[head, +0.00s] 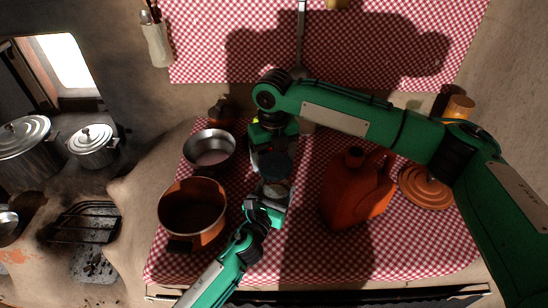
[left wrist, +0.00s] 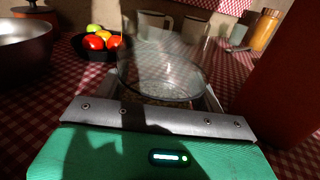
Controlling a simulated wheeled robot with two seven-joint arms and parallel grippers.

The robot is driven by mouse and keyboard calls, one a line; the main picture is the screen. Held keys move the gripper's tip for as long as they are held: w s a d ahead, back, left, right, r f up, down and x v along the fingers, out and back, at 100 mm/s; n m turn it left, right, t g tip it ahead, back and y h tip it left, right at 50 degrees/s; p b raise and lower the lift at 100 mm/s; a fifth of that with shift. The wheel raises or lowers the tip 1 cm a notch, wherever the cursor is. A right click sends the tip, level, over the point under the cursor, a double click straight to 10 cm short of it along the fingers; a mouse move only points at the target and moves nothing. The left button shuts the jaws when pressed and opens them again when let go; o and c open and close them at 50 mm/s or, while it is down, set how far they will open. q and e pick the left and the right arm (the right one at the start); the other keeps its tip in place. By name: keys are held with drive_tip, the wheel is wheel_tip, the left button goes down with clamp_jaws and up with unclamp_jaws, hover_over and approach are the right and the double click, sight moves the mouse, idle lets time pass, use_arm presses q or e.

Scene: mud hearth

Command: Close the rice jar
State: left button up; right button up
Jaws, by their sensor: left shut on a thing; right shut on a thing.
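The rice jar (left wrist: 160,62) is clear glass with pale grains low inside. In the head view my left gripper (head: 274,196) is shut on the jar, low on the checked cloth. My right gripper (head: 271,150) is above it, shut on a dark round lid (head: 277,167). The lid is over the jar; I cannot tell whether it touches the rim. The arms and grippers hide much of the jar.
An orange jerrycan (head: 352,190) stands close on the right, with a terracotta lid-like disc (head: 425,187) beyond. A copper pot (head: 192,212) and a steel pan (head: 209,152) stand on the left. A dark bowl of fruit (left wrist: 98,45) is behind the jar. The front cloth is mostly clear.

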sight(275, 191)
drive_tip(key=shift+f, duration=0.55)
drive_tip(key=shift+f, duration=0.9)
drive_tip(key=shift+f, duration=0.6)
use_arm(q)
drive_tip(key=c, duration=0.5)
use_arm(e)
drive_tip(key=m, duration=0.5)
drive_tip(key=shift+d, duration=0.2)
drive_tip(key=m, duration=0.4)
drive_tip(key=shift+d+m, duration=0.2)
drive_tip(key=shift+m, duration=0.2)
drive_tip(key=shift+r, duration=0.1)
drive_tip(key=o, duration=0.9)
